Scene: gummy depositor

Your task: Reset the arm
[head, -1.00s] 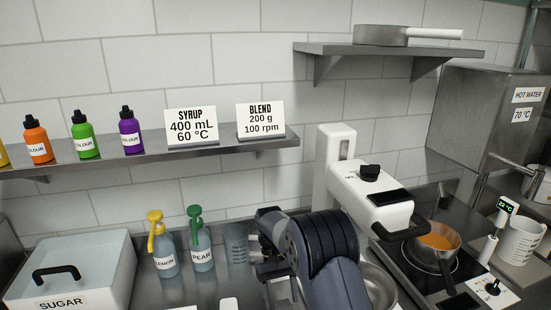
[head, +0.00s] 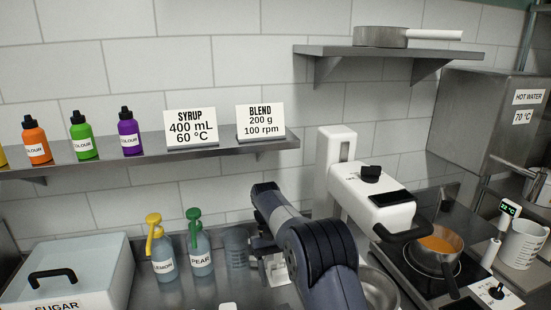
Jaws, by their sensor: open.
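My arm reaches up from the bottom middle in the head view, with its dark blue links bent over the counter. My gripper (head: 276,268) is partly hidden behind these links, low over the counter to the right of a clear measuring jug (head: 236,246). A small white piece shows at the gripper. I cannot tell whether it is part of the gripper or a separate thing. The jaws are open, though the fingertips are hard to make out.
A white mixer (head: 372,200) stands close to the right of my arm, above a steel bowl (head: 380,288). A saucepan (head: 437,250) with orange liquid sits on the hob. Lemon (head: 163,262) and pear (head: 200,255) bottles stand left. A shelf (head: 220,147) runs above.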

